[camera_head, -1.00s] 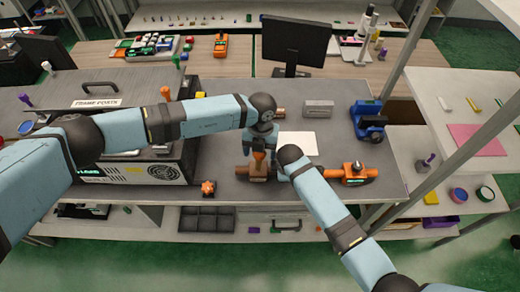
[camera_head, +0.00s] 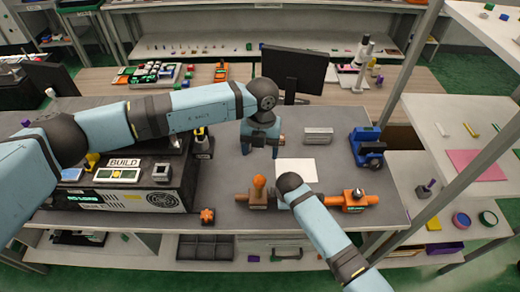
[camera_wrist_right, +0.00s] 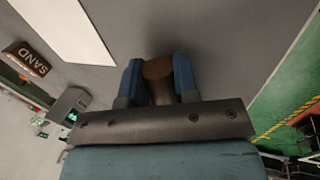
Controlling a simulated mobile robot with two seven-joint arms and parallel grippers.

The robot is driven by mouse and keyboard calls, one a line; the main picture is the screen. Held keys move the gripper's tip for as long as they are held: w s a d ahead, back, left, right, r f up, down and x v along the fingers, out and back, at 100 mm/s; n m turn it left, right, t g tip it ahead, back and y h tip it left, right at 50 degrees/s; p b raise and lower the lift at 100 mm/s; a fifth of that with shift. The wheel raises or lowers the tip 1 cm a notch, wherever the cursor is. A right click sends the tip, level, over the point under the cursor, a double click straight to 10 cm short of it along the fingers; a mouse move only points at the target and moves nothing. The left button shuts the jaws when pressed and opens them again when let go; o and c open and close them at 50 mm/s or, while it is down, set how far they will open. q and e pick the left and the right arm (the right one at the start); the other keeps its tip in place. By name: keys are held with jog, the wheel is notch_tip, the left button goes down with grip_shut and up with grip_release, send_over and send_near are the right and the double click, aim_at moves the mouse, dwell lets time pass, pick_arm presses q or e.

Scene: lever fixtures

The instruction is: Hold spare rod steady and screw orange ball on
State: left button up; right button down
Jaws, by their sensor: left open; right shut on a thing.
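My left gripper (camera_head: 262,153) is open and empty, pointing down, behind and above the orange ball (camera_head: 259,182). My right gripper (camera_wrist_right: 158,78) is shut on a brown round-ended rod (camera_wrist_right: 158,69) in the right wrist view. How the rod and ball join cannot be seen.
An orange star-shaped knob (camera_head: 207,215) lies at front left, beside a black case (camera_head: 140,196). A blue device (camera_head: 367,146) and white sheet (camera_head: 297,171) lie behind.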

jog(key=c, duration=0.8)
grip_release()
